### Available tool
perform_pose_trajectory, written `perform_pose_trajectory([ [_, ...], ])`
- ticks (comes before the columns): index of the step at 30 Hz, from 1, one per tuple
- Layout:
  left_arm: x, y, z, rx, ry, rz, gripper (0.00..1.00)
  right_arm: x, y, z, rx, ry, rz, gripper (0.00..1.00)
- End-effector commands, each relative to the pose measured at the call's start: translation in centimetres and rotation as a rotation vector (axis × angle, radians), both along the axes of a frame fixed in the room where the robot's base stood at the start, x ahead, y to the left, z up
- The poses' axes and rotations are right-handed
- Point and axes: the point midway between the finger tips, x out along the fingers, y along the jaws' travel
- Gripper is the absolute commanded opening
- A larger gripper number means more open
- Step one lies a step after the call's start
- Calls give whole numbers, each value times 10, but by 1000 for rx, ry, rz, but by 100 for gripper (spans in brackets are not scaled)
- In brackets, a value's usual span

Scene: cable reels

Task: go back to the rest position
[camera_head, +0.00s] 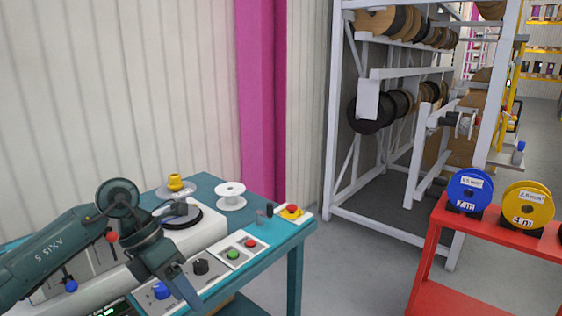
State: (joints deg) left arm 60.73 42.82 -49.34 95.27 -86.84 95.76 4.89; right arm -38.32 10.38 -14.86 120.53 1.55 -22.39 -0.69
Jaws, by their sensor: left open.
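My left arm comes in from the left, and its gripper (181,284) points down over the front panel of the machine on the teal table. It is open, and I see nothing held in it. The gripper partly covers the panel near a blue knob (161,290) and a black knob (201,267). I cannot tell whether it touches the panel. My right gripper is not in view.
The teal table (293,236) carries a white spool (231,196), a button box (240,249) and a red emergency button (292,209). A red stand (487,231) holds a blue reel (469,190) and a yellow reel (527,205). Floor between them is clear.

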Motion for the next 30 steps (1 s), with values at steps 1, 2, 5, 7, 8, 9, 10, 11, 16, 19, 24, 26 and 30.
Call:
perform_pose_trajectory([
  [1,-13,-29,-10,-122,42,-17,59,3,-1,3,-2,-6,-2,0],
  [2,-20,-46,-13,-203,67,-19,59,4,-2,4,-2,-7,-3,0],
  [5,-45,-101,-13,-503,169,15,59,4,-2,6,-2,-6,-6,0],
  [7,-59,-131,-5,-721,256,82,59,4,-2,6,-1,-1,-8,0],
  [8,-63,-141,0,-811,295,121,59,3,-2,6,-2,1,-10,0],
  [9,-66,-151,7,-928,350,183,59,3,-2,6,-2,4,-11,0],
  [10,-67,-157,12,-1012,393,236,59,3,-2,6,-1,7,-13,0],
  [11,-67,-161,16,-1093,438,296,59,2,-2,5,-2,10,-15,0],
  [16,-50,-150,18,-1472,702,743,59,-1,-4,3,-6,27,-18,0],
  [19,-39,-126,-8,-1614,863,1081,59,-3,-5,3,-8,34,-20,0],
  [24,-52,-74,-97,-1673,1136,1749,59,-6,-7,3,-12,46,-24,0],
  [26,-71,-59,-133,-1635,1225,1984,59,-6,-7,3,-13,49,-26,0],
  [30,-121,-37,-196,-1486,1373,2397,59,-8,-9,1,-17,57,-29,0],
])
